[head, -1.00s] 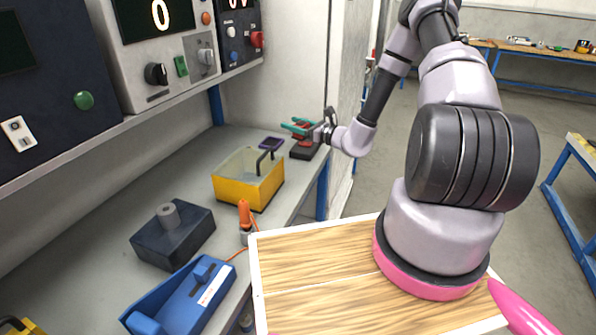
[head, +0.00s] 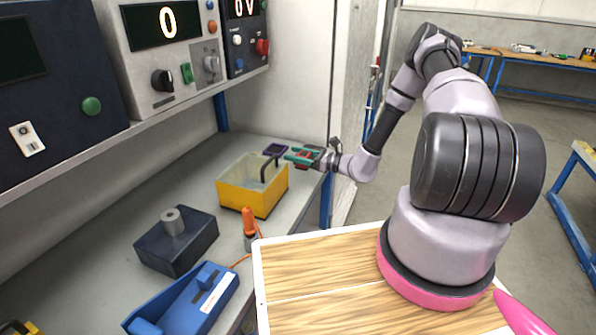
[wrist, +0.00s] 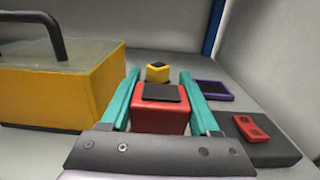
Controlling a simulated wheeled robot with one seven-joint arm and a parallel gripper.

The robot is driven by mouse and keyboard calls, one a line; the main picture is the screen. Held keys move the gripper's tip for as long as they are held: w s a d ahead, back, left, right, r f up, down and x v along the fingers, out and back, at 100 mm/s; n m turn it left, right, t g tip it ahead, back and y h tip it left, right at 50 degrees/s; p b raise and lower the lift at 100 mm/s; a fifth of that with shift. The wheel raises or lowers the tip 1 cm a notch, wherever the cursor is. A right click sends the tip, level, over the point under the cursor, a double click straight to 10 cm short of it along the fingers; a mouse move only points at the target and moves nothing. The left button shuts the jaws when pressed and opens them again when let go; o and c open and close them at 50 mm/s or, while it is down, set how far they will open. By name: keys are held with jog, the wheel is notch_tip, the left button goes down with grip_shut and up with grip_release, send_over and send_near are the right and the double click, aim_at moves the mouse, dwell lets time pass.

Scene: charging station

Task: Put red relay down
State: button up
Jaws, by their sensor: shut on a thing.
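The red relay (wrist: 160,118), a red block with a dark top, sits between the two teal fingers of my gripper (wrist: 163,100) in the wrist view. In the head view my gripper (head: 303,154) is at the far end of the grey counter, just right of the yellow bin. It is shut on the relay. The relay shows there only as a small red patch (head: 302,159). The relay's underside is hidden, so I cannot tell whether it touches the counter.
The yellow bin (wrist: 60,95) with a black handle stands to the left. A small yellow block (wrist: 158,73) is beyond the relay. A purple-rimmed tray (wrist: 213,91) and a dark base (wrist: 272,150) with a red piece (wrist: 257,130) lie to the right. A wall is behind.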

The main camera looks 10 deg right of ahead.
jog(key=shift+f, duration=2.55)
jog(key=shift+f, duration=0.1)
jog(key=shift+f, duration=0.1)
jog(key=o, duration=1.4)
